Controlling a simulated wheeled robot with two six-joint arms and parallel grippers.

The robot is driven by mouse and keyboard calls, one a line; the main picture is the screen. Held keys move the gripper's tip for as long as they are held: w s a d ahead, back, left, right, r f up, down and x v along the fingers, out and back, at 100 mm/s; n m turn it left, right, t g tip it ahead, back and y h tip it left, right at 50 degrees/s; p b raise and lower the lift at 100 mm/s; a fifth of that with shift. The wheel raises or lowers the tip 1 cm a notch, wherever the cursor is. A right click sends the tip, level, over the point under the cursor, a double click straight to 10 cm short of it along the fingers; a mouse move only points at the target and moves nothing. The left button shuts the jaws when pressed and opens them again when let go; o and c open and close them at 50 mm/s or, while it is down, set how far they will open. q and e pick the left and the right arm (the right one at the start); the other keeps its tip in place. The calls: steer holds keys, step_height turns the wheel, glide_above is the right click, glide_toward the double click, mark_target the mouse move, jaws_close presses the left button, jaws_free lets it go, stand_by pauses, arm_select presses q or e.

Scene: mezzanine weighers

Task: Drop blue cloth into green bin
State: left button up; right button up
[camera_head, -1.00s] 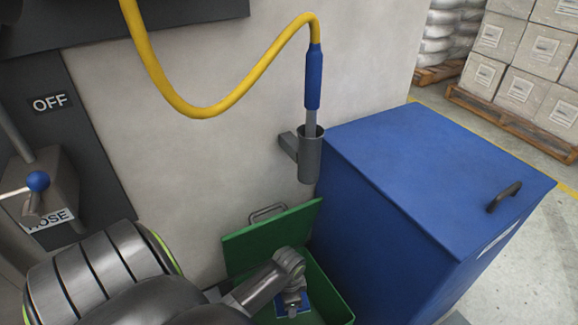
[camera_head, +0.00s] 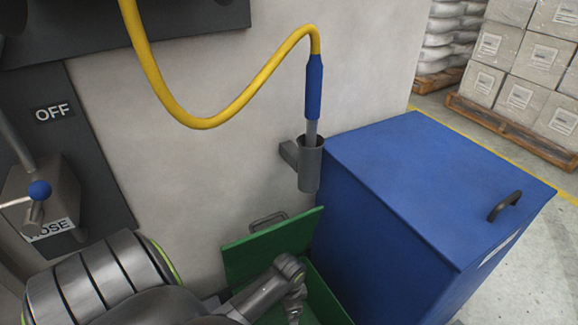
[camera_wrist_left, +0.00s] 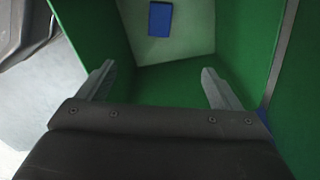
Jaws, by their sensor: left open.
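The green bin (camera_head: 322,292) stands with its lid (camera_head: 272,245) raised, low in the head view. My left arm reaches over it, and my left gripper (camera_head: 294,311) is at the picture's lower edge. In the left wrist view the gripper (camera_wrist_left: 160,88) is open, with nothing between its fingers. The blue cloth (camera_wrist_left: 160,19) shows there as a small dark blue rectangle on a pale surface inside the green walls, beyond the fingertips and apart from them. In the head view the cloth is hidden. My right gripper is not in view.
A large blue box (camera_head: 415,170) with a dark handle stands right beside the bin. A holder (camera_head: 308,165) on the wall carries the blue nozzle (camera_head: 315,88) of a yellow hose (camera_head: 215,118). Pallets of cartons stand far back.

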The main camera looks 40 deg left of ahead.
arm_select(q)
step_height(320, 180, up, 16)
steer(key=p, duration=0.5)
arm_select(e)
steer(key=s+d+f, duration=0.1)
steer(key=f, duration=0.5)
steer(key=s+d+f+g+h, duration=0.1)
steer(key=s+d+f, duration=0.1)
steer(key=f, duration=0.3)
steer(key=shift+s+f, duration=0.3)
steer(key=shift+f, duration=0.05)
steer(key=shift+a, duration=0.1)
